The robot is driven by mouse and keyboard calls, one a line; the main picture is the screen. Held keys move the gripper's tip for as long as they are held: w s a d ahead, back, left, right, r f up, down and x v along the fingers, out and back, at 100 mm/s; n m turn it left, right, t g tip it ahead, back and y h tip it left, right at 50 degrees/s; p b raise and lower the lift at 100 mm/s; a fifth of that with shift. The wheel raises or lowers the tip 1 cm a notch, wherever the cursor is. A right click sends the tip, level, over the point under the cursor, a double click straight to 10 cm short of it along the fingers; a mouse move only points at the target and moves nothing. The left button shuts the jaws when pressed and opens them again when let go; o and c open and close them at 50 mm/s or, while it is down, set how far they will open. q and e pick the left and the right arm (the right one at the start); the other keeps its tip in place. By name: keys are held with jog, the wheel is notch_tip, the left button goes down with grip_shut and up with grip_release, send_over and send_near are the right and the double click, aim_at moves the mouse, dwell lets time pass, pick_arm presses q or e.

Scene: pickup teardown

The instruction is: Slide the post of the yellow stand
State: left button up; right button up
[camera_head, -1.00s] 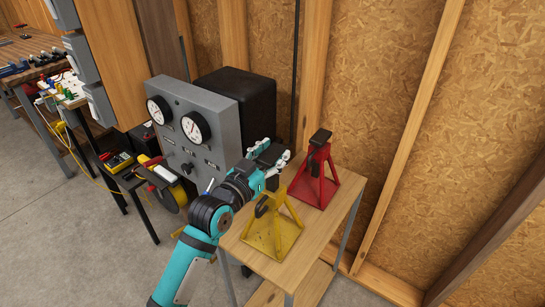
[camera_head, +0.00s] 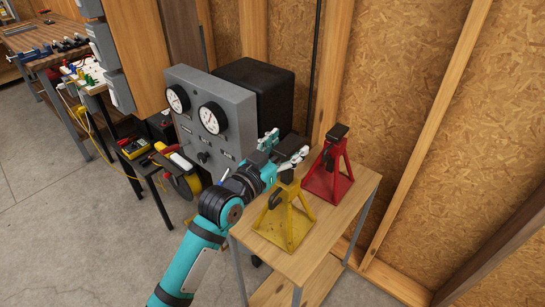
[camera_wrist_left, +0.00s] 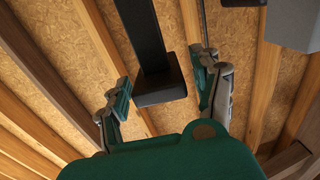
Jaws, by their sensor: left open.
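The yellow stand (camera_head: 286,228) stands upright on the wooden table, with a dark post top at its apex and a dark handle at its side. My left gripper (camera_head: 287,147) is open, at the top of the yellow stand, and its wrist partly covers the area behind it. In the left wrist view, a black bar (camera_wrist_left: 142,35) ending in a square block lies between the spread fingers (camera_wrist_left: 163,92). It looks like the stand's post, with gaps to both fingers. My right gripper is not in view.
A red stand (camera_head: 325,181) with a black top stands close by on the wooden table (camera_head: 323,237). A grey gauge panel (camera_head: 219,140) and a black box (camera_head: 262,82) stand behind my left arm. The board wall (camera_head: 400,100) is close behind the table.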

pick_arm(q)
jog(key=v, duration=1.1)
